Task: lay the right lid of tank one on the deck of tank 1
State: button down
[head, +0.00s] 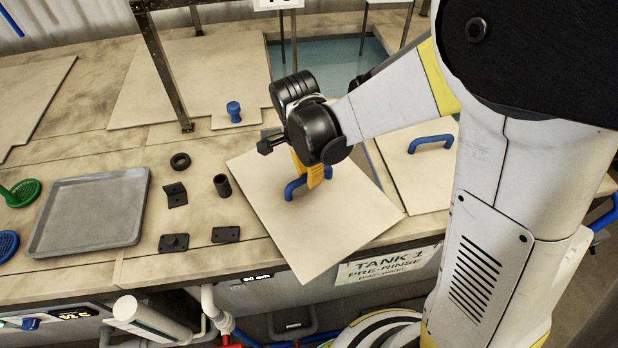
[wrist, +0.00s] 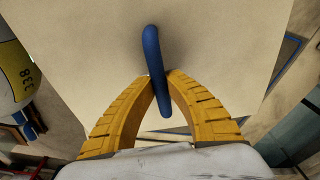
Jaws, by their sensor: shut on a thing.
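A beige square lid (head: 330,225) with a blue bar handle (head: 294,188) is in my gripper (head: 316,178). The yellow fingers are shut on the handle, and in the wrist view they meet around the handle (wrist: 152,55) from both sides. The lid is turned at an angle to the deck (head: 190,255) and its near corner juts past the front edge above the tank 1 sign (head: 392,264). I cannot tell whether it touches the deck. A second lid (head: 425,185) with a blue handle lies to the right, partly hidden by my arm.
A grey tray (head: 88,212), a black ring (head: 180,161), a black cylinder (head: 222,185) and several black brackets lie left of the held lid. A blue knob (head: 234,111) and metal posts (head: 160,65) stand behind. An open water tank (head: 330,62) is at the back.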

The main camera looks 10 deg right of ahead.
jog(key=shift+f, duration=0.5)
jog(key=c, duration=1.5)
grip_release()
